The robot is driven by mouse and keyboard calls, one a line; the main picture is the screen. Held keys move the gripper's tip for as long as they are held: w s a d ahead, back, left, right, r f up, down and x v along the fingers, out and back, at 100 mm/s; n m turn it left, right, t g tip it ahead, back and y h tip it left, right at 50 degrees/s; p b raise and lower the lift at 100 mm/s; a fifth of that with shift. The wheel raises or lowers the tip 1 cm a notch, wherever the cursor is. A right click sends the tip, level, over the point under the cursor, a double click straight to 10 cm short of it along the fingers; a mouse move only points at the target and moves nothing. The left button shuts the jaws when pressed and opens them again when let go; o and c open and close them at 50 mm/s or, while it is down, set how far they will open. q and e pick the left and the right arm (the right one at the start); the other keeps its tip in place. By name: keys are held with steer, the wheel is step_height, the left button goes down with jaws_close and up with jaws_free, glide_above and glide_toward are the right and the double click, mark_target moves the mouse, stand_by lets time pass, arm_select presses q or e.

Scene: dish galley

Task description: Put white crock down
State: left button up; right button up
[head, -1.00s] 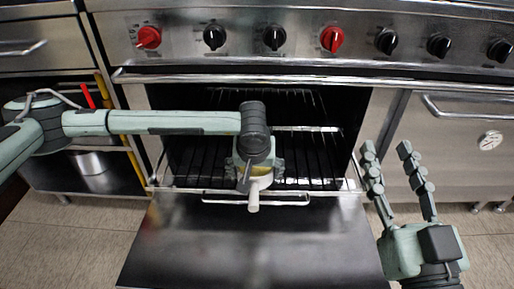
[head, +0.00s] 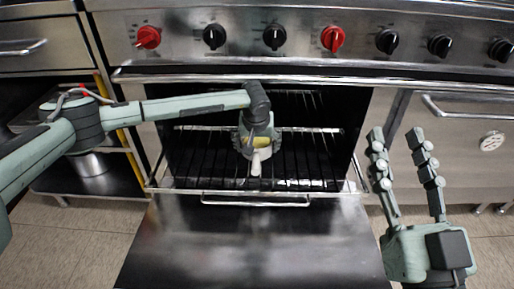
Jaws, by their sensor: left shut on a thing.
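The white crock (head: 256,164) shows mostly as a pale handle and rim with something yellow inside, in the head view at the middle of the open oven. My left gripper (head: 257,143) is shut on it from above and hides most of its body. The crock is over the oven rack (head: 205,160); I cannot tell whether it touches the bars. My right gripper (head: 397,140) is open and empty, pointing up at the right, in front of the oven's right side.
The oven door (head: 250,240) is folded down in front, bare. A chrome bar handle (head: 300,80) and a row of red and black knobs run above the opening. A shelf unit with a metal pot (head: 92,166) stands at the left. The rack beside the crock is clear.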

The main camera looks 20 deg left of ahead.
mark_target(257, 153)
steer(key=shift+w+d+r+t, duration=0.1)
steer(key=shift+r+t, duration=0.2)
steer(key=shift+r, duration=0.05)
arm_select(q)
steer(key=shift+f, duration=0.15)
steer(key=o, duration=1.5)
steer(key=shift+o, duration=0.2)
steer(key=shift+r, duration=0.35)
steer(key=p+v, duration=0.1)
steer(key=v, duration=1)
steer(key=shift+s+d+r, duration=0.1)
steer(key=shift+s+r, duration=0.05)
steer(key=shift+s, duration=0.1)
arm_select(e)
step_height(257, 153, down, 6)
steer(key=w+g+h, duration=0.1)
steer(key=g, duration=0.2)
steer(key=shift+w+d, duration=0.35)
steer(key=shift+r, duration=0.1)
